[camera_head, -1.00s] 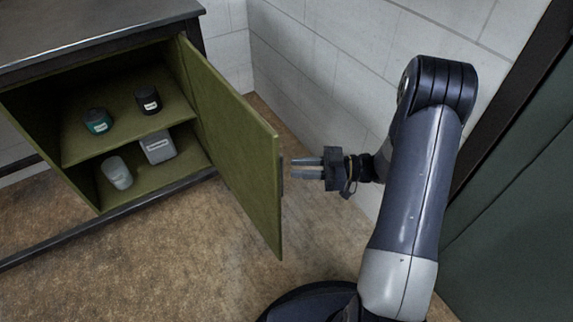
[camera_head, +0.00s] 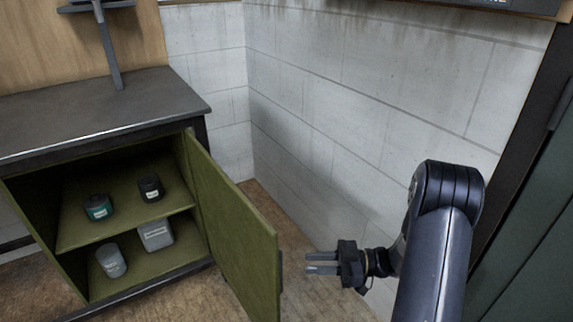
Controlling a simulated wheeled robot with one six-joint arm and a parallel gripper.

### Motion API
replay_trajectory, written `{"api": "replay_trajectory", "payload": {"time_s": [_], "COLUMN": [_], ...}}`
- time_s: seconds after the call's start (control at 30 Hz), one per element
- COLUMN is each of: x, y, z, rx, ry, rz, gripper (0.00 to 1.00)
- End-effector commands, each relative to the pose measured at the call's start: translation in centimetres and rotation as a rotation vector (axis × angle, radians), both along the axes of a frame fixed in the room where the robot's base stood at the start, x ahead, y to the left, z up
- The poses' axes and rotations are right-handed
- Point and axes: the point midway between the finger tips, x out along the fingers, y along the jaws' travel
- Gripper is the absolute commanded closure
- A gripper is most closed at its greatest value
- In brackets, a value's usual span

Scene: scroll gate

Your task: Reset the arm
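My gripper (camera_head: 322,263) is at the lower middle right, in front of the block wall. Its two fingers point left and a gap shows between them; they hold nothing. The fingertips are to the right of the open green cabinet door (camera_head: 232,230), apart from its handle (camera_head: 280,271). My arm runs down from its dark joint at the right to the bottom edge, where its lower part is cut off.
The cabinet's upper shelf (camera_head: 125,225) holds a teal jar (camera_head: 98,207) and a black jar (camera_head: 150,188). Below are a grey jar (camera_head: 111,261) and a grey box (camera_head: 156,235). A dark worktop (camera_head: 100,115) covers the cabinet. A dark green panel (camera_head: 525,250) stands at right.

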Motion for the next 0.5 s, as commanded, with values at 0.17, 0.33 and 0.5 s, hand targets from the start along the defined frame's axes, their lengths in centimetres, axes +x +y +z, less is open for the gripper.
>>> {"api": "replay_trajectory", "payload": {"time_s": [0.17, 0.33, 0.5], "x": [0.3, 0.6, 0.8], "y": [3.6, 6.4, 8.3], "z": [-0.2, -0.1, 0.0], "rx": [0.0, 0.0, 0.0], "ry": [-0.001, -0.001, -0.002], "rz": [0.005, 0.004, 0.003], "gripper": [0.75, 0.75, 0.75]}}
